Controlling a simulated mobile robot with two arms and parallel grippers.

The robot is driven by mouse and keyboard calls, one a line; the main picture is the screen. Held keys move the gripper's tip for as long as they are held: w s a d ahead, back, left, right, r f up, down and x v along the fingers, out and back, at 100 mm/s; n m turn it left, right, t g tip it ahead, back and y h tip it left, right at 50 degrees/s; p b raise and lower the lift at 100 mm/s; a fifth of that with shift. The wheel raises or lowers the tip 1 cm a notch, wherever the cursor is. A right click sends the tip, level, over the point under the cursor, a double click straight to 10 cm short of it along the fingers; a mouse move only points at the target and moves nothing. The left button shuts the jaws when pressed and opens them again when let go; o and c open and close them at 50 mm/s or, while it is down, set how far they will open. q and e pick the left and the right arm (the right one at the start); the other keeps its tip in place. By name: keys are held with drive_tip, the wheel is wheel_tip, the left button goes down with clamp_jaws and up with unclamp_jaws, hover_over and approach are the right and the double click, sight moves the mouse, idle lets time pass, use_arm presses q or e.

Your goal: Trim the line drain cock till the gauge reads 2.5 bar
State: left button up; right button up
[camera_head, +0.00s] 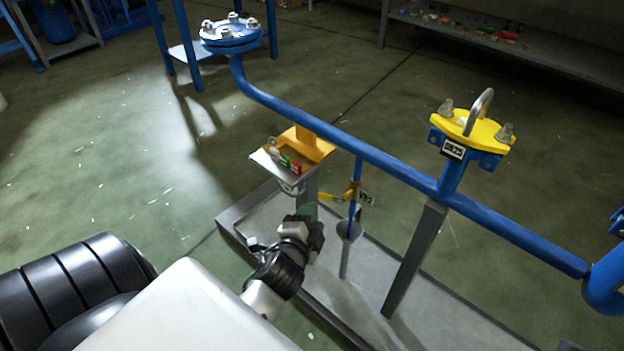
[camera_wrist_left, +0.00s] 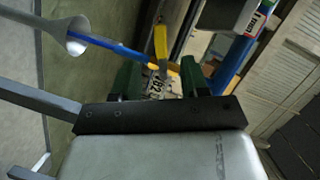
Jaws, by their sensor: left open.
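The line drain cock (camera_head: 354,188) hangs on a thin blue pipe under the main line. Its yellow lever (camera_head: 329,197) points left, and its tag (camera_head: 366,198) hangs on the right. My left gripper (camera_head: 311,226) is open and empty, just below and left of the lever. In the left wrist view, the lever (camera_wrist_left: 161,45) and the tag (camera_wrist_left: 158,87) appear in the gap between the green fingers (camera_wrist_left: 158,78); I cannot tell whether they touch. A small round dial (camera_head: 291,187), possibly the gauge, shows under the plate; its reading is illegible. My right gripper is not in view.
A grey funnel (camera_head: 349,231) stands under the cock, close to my left gripper. The blue main pipe (camera_head: 310,122) runs above. A grey support post (camera_head: 415,258) stands to the right in the tray (camera_head: 450,325).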

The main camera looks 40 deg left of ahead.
sight(324, 199)
use_arm(q)
drive_tip(key=b+x, duration=0.2)
drive_tip(key=x, duration=0.6)
drive_tip(key=shift+w+f+b, duration=0.1)
drive_tip(key=shift+w+b, duration=0.3)
drive_tip(key=shift+w+a, duration=0.15)
drive_tip(key=shift+w, duration=0.45)
clamp_jaws()
